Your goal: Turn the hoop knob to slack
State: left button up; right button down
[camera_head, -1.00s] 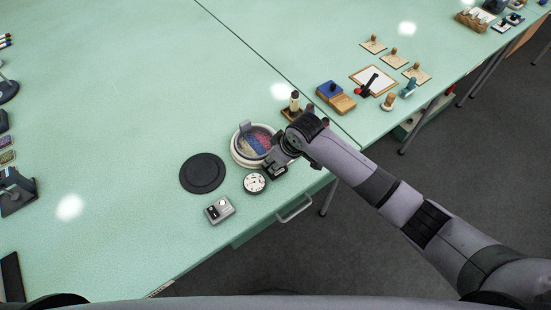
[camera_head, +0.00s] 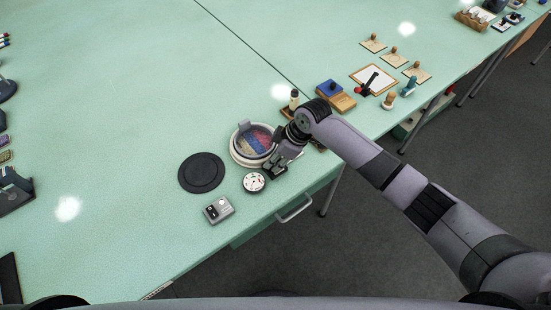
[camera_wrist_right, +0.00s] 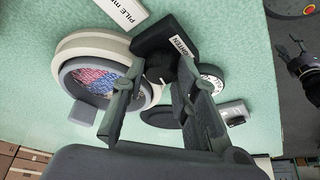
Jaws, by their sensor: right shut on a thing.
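The round hoop (camera_head: 236,153) with a pale rim and red-blue patterned cloth sits near the table's front edge. It also shows at the left of the right wrist view (camera_wrist_right: 66,47). My right gripper (camera_head: 272,171) is at the hoop's front right side. In the right wrist view its fingers close around a dark knob (camera_wrist_right: 160,72), partly hidden by them, below a black block (camera_wrist_right: 160,38) with a label that seems to read TIGHTEN. A dark gripper, apparently my left (camera_wrist_right: 294,48), shows small at the right edge of that view; its opening is unclear.
A white dial (camera_head: 254,183), a grey box with knobs (camera_head: 218,209) and a flat black disc (camera_head: 202,173) lie close by. A blue-topped wooden block (camera_head: 341,97) stands beyond the arm.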

jog(key=shift+n, duration=0.4)
jog(key=c, duration=1.2)
grip_release()
jog(key=shift+c, duration=0.2)
jog(key=w+v, duration=0.1)
jog(key=v, duration=1.1)
jog(key=shift+s+d, duration=0.15)
jog(key=shift+s, duration=0.2)
